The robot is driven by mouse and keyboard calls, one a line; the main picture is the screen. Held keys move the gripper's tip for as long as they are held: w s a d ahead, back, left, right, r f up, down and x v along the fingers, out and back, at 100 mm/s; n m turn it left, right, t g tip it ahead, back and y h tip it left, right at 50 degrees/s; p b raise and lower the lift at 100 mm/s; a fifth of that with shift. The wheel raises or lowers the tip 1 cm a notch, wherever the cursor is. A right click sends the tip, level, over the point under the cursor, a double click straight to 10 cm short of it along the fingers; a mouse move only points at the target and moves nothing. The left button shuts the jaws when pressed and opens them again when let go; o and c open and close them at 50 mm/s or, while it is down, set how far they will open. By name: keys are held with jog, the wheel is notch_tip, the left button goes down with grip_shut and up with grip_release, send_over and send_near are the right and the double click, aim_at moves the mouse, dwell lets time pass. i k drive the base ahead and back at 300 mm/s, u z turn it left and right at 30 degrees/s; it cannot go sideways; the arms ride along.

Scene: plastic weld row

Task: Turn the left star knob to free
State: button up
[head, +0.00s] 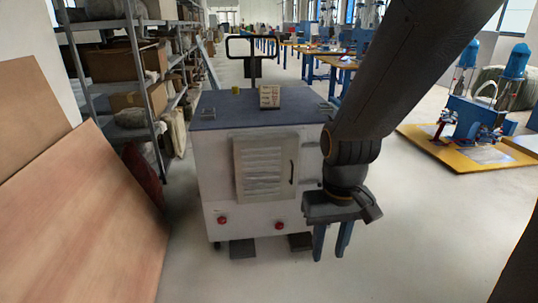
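The left star knob (222,220) is a small red knob low on the front of a white cabinet cart (213,175). A second red knob (307,226) sits low on the same front, further right. The knobs are too small to read their turn position. My gripper (329,256) points down at the cart's right front, with its two blue fingers apart and nothing between them. It is close to the right knob in the picture and well right of the left knob, apart from it.
The cart has a louvred door (262,168) and dark foot plates (242,248) below. A small box (270,96) lies on its top. A wooden board (85,220) leans at left, before shelving (150,92). Floor in front is clear. A yellow-based machine (470,150) stands right.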

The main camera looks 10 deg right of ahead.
aim_at(222, 220)
jog(key=z, duration=0.05)
jog(key=k, duration=1.15)
jog(key=u, duration=1.35)
jog(key=i, duration=1.2)
jog(key=z, duration=0.65)
jog(key=i, duration=0.55)
jog(key=z, duration=0.65)
